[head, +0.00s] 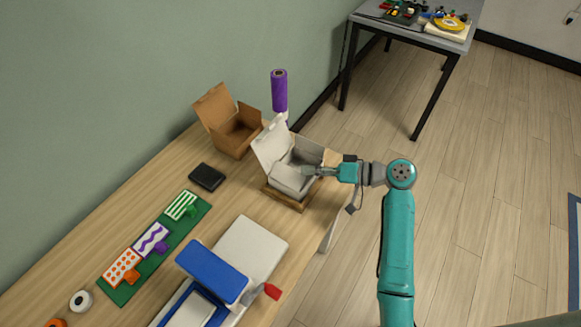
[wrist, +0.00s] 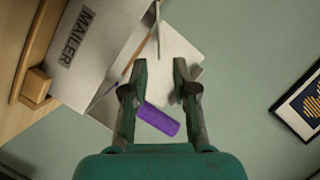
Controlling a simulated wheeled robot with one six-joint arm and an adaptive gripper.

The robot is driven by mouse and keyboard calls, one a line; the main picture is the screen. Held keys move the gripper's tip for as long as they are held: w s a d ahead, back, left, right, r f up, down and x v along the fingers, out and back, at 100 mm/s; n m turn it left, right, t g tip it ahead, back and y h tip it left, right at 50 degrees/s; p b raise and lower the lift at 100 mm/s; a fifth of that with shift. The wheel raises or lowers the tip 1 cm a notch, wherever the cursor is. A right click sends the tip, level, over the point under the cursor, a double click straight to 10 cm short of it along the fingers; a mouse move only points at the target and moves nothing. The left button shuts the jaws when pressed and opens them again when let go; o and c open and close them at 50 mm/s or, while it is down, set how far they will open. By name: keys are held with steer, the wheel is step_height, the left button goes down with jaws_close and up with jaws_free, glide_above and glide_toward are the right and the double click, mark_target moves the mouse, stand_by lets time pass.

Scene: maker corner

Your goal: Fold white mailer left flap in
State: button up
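The white mailer (head: 286,182) is an open box on a wooden base (head: 283,199) near the table's right edge. Its lid (head: 270,147) stands up, leaning back. In the wrist view its white side (wrist: 95,50) carries the word MAILER, and a thin flap edge (wrist: 157,22) shows near the box opening. My gripper (head: 308,171) is at the box's right part, over or beside the opening; the exact contact is unclear. In the wrist view my gripper (wrist: 160,66) has its two fingers apart with nothing clearly held between them. The flaps are partly hidden by the fingers and arm.
A brown open box (head: 236,132) and a purple roll (head: 279,91) stand behind the mailer. A black wallet-like item (head: 207,177), a green board (head: 155,248) with cards and a blue-lidded device (head: 212,270) lie to the left. Open floor is on the right.

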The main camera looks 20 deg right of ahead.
mark_target(291, 169)
steer(key=shift+x, duration=3.2)
jaws_close()
